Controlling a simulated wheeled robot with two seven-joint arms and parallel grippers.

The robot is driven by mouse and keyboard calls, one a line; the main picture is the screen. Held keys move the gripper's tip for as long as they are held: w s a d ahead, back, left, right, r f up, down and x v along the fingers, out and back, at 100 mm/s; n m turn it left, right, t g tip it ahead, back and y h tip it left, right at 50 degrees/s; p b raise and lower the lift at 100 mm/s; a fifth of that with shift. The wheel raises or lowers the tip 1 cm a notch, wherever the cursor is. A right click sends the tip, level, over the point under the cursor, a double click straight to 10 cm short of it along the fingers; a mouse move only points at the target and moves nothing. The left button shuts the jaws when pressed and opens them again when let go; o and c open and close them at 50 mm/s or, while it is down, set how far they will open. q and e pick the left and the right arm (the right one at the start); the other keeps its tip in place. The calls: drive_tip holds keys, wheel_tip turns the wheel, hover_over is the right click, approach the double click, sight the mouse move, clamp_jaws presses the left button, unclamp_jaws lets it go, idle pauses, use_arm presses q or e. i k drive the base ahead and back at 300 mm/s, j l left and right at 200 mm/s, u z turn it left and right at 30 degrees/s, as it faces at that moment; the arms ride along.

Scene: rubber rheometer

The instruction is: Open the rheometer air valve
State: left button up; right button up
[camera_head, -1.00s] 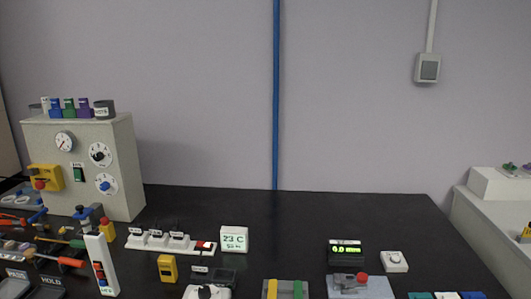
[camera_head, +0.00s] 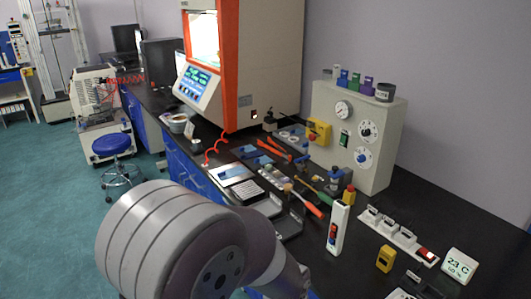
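A tall white and orange machine (camera_head: 230,70) with a lit chamber and a control screen (camera_head: 198,86) stands at the back of the black bench; it looks like the rheometer. A beige control box (camera_head: 375,160) stands to its right with a gauge (camera_head: 343,109), two round dials, a green switch and a yellow block with a red knob (camera_head: 312,138). A small blue-topped fitting (camera_head: 335,180) stands in front of the box. I cannot tell for certain which part is the air valve. A grey link of my arm fills the lower left. Neither gripper shows.
A blue stool (camera_head: 111,145) stands on the open green floor at left.

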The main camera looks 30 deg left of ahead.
sight(301, 158)
drive_tip(key=u, duration=0.9)
drive_tip(key=i+j+u, duration=0.1)
drive_tip(key=i+j, duration=0.2)
drive_tip(key=i+j+u, duration=0.1)
drive_tip(key=i+j, duration=0.2)
drive_tip(key=i, duration=0.15)
drive_tip(key=i+j+u, duration=0.1)
drive_tip(key=i+j, duration=0.15)
drive_tip(key=i, duration=0.2)
drive_tip(key=i+j, duration=0.2)
drive_tip(key=i, duration=0.25)
drive_tip(key=i+j+u, duration=0.15)
drive_tip(key=i, duration=0.3)
drive_tip(key=j, duration=0.1)
